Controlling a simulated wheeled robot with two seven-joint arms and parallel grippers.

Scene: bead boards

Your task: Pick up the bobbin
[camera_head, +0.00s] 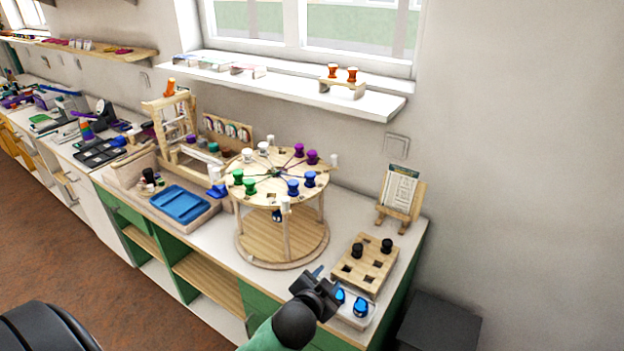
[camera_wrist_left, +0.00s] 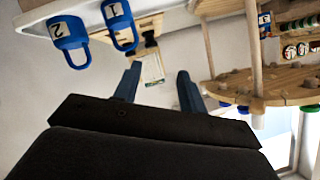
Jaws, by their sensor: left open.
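Several bobbins stand on the round wooden disc (camera_head: 262,197): a green pair (camera_head: 250,186), a blue pair (camera_head: 293,187), a purple pair (camera_head: 299,150) and white ones (camera_head: 263,148). Two black bobbins (camera_head: 357,250) stand on a pale wooden block with square holes (camera_head: 350,277). Which bobbin is meant cannot be told. My left gripper (camera_head: 328,282) is open and empty, in front of the round stand and left of the block. In the left wrist view the fingers (camera_wrist_left: 157,83) are apart with no bobbin between them. My right gripper is not in view.
Two blue numbered padlock-shaped pieces (camera_wrist_left: 67,32) sit on a white tray (camera_head: 352,318) close to my left gripper. The stand's round base (camera_head: 270,262) and posts are near. A card on an easel (camera_head: 399,191) stands behind. A blue tray (camera_head: 181,204) lies left.

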